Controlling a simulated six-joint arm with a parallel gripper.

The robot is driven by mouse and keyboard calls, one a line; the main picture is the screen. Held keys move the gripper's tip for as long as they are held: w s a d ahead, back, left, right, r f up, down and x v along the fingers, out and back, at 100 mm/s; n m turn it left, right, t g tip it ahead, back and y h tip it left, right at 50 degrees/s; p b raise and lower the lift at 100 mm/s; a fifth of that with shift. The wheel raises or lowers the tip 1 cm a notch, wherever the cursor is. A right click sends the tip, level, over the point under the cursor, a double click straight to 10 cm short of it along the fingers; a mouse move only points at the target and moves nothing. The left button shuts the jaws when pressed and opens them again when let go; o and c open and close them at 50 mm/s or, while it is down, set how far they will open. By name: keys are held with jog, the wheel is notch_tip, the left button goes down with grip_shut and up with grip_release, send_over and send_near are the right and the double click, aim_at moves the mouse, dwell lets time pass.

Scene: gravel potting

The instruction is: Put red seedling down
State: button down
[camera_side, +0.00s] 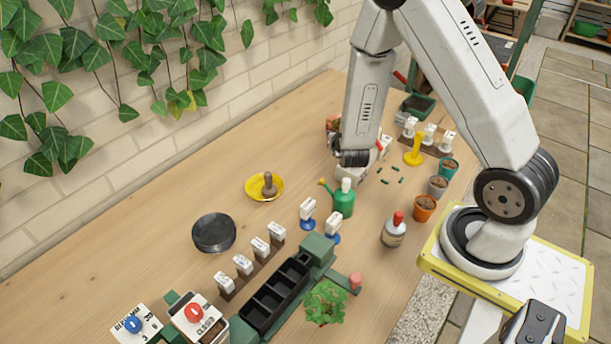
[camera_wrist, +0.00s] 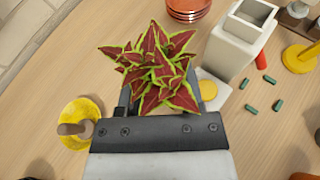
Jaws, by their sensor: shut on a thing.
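The red seedling (camera_wrist: 152,62), with dark red leaves edged in yellow-green, fills the space in front of my gripper (camera_wrist: 160,93) in the wrist view. The jaws are shut on it, one finger on each side beneath the leaves. Its base is hidden by the leaves and the gripper, so I cannot tell whether it touches the table.
Near the gripper are a yellow dish (camera_wrist: 72,138) with a brown knob, a white box (camera_wrist: 232,42), stacked terracotta saucers (camera_wrist: 188,8) and scattered green pellets (camera_wrist: 263,92). The green watering can (camera_side: 343,203) and orange pot (camera_side: 424,208) stand nearer. Left-back table is clear.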

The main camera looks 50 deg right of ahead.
jog(key=w+a+r+n+t+y, duration=0.2)
jog(key=w+a+r+n+y, duration=0.1)
jog(key=a+r, duration=0.5)
jog(key=w+a+r+n+t+y, duration=0.1)
jog(key=w+a+r+n+y, duration=0.1)
jog(key=a+r, duration=0.7)
jog(key=shift+w+a+r+n+t+y, duration=0.25)
jog(key=shift+w+a+n+t+y, duration=0.15)
jog(key=shift+w+a+n, duration=0.2)
jog(key=shift+s, duration=0.1)
jog(key=s+d+f+m+g+h, duration=0.2)
jog(key=s+d+f+m+h, duration=0.1)
jog(key=d+f, duration=0.3)
jog(key=s+d+f+m+g+h, duration=0.2)
jog(key=s+d+f+m+h, duration=0.15)
jog(key=f, duration=0.35)
jog(key=s+d+f+m+g+h, duration=0.1)
jog(key=s+d+f+m+g, duration=0.1)
jog(key=s, duration=0.5)
jog(key=s+d+f+m+g+h, duration=0.1)
jog(key=s+d+f+m+g, duration=0.2)
jog(key=s+d+f, duration=0.3)
jog(key=shift+s+g+h, duration=0.35)
jog(key=shift+s+g, duration=0.05)
jog(key=shift+s, duration=0.3)
jog(key=shift+f, duration=0.15)
